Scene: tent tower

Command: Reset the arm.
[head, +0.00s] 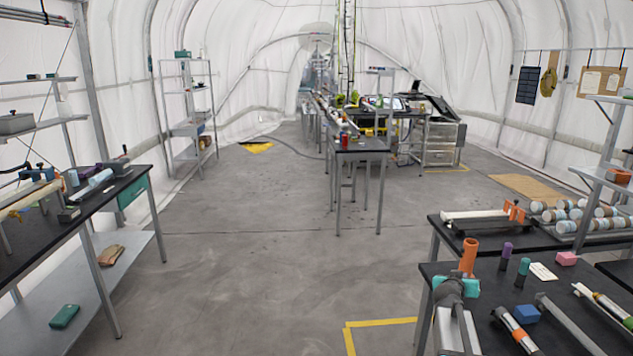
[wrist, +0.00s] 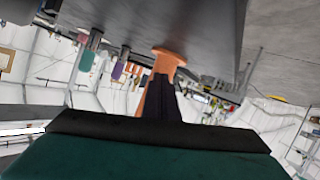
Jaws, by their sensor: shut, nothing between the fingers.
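My gripper (head: 456,287) is at the lower right of the head view, a teal and dark grey shape at the near left corner of the dark workbench. Its fingers are hard to make out there. In the wrist view the dark fingers (wrist: 159,98) are together at the middle, above the teal body, with nothing held between them. An orange flared tube (head: 468,258) shows directly beyond the gripper. It also appears behind the fingers in the wrist view (wrist: 170,57). I cannot tell whether they touch it. The wrist view is upside down.
A purple-topped tube (head: 506,249), a green-topped tube (head: 524,266), a blue block (head: 526,314) and a pink block (head: 566,258) are on the bench. A second bench with a rack of rolls (head: 580,215) stands behind. The floor (head: 240,250) to the left is open.

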